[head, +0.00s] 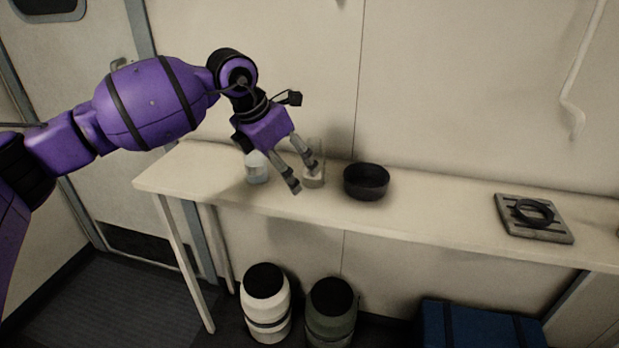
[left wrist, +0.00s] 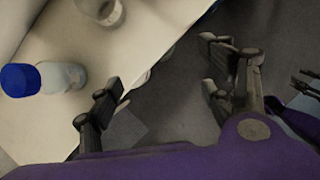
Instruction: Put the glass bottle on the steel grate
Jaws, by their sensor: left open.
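A clear bottle (head: 256,168) stands upright on the white table (head: 440,217), left of my left gripper (head: 303,178). In the left wrist view this bottle (left wrist: 64,77) has a blue cap and lies left of the fingers. A clear open glass vessel (head: 314,176) stands just behind the fingertips; its rim shows in the left wrist view (left wrist: 108,12). My left gripper (left wrist: 160,88) is open and empty, pointing down near the table's front edge. The grey slotted square grate (head: 560,236) lies far right on the table, with a black ring on it.
A black bowl (head: 366,181) stands just right of the glass vessel. The table is clear between bowl and grate. Below are a white canister (head: 265,305), a green canister (head: 331,312) and a blue box (head: 478,328). The wall is close behind.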

